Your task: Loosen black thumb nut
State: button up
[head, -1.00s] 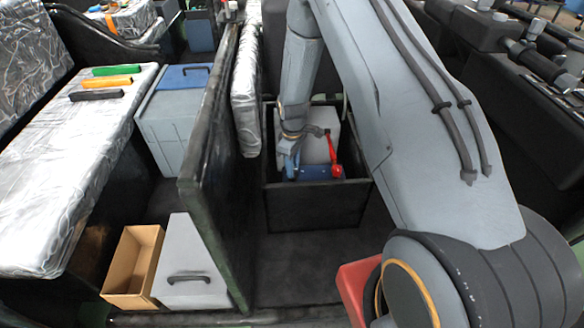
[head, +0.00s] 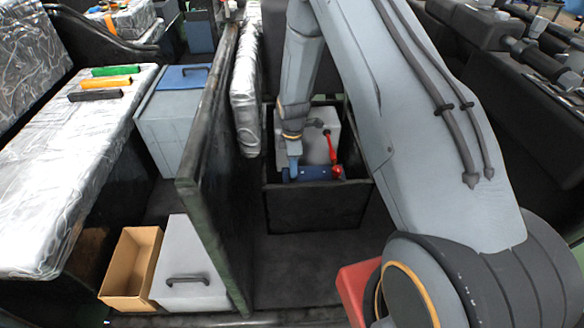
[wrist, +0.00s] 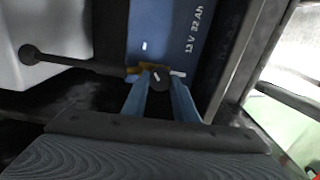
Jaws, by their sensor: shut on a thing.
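A blue battery (head: 314,173) marked "12 V 32 Ah" sits in an open black compartment. In the wrist view its blue face (wrist: 170,35) fills the top middle. The small dark thumb nut (wrist: 159,82), with a white mark on it, sits at a brass-coloured terminal piece (wrist: 134,70). My gripper (wrist: 160,86) has its two blue fingers shut on the nut, one on each side. In the head view my gripper (head: 292,168) reaches down to the battery's left end. The nut is too small to make out there.
A red lever or cable piece (head: 334,158) stands at the battery's right end. A light grey box (head: 318,140) is behind it. The compartment's front wall (head: 315,207) and the tall dark panel (head: 208,160) stand close by.

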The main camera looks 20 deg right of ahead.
dwell(0.3)
jog(key=o, duration=1.1)
jog(key=shift+c, duration=0.2)
jog(key=shift+r+b, duration=0.35)
jog(key=shift+r, duration=3.6)
jog(key=shift+r, duration=0.1)
jog(key=s+r+m, duration=0.8)
jog(key=s+r, duration=0.4)
jog(key=r, duration=0.2)
jog(key=s+r+m, duration=0.3)
jog(key=s+m, duration=0.1)
jog(key=s, duration=0.4)
jog(key=s+r+m+p, duration=0.1)
jog(key=s+r+m, duration=0.2)
jog(key=s, duration=0.5)
jog(key=shift+r+m, duration=0.35)
jog(key=shift+m, duration=0.35)
